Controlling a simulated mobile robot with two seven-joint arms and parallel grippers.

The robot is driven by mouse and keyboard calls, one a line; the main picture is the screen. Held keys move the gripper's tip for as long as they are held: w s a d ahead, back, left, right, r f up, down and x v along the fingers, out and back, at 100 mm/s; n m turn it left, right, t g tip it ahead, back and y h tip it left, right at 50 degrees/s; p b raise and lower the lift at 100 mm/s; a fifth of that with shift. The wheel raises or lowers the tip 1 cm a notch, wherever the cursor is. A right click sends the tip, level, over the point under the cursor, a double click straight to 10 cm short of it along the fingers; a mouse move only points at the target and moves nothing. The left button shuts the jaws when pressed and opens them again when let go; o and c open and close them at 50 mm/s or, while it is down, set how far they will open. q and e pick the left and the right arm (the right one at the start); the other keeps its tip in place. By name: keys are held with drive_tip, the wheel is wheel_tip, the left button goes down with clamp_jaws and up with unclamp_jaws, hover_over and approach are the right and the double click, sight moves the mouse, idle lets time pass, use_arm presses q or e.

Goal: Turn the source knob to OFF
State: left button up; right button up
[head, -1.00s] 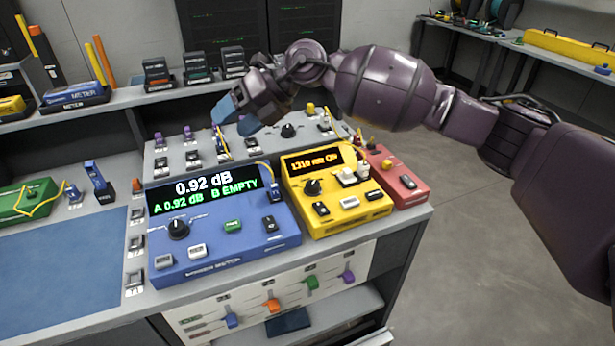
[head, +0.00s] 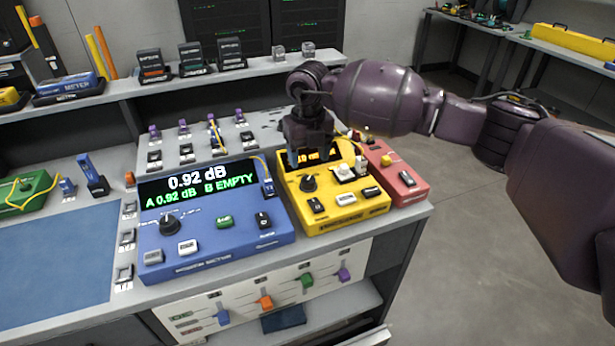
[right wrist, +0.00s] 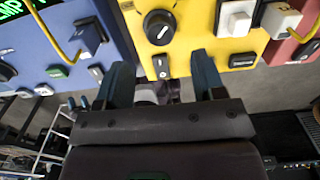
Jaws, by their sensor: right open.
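The source is a yellow box (head: 350,211) with a lit display (head: 338,154), partly hidden behind my right gripper. Its round black knob (head: 309,183) stands at the left of the front panel. In the right wrist view the knob (right wrist: 159,27) has a white pointer mark and lies just beyond the gap between my fingers. My right gripper (head: 306,158) points down over the yellow box, behind and above the knob. My left gripper is not in view.
A blue meter (head: 215,242) reading 0.92 dB stands left of the yellow box, close beside it. A red box (head: 400,181) stands right. White connectors (head: 345,173) and a yellow cable sit near the knob. Open floor lies to the right.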

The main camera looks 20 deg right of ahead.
sight(308, 179)
wheel_tip(308, 179, down, 7)
drive_tip(key=shift+r+b, duration=0.15)
drive_tip(key=shift+b, duration=0.35)
drive_tip(key=c, duration=0.9)
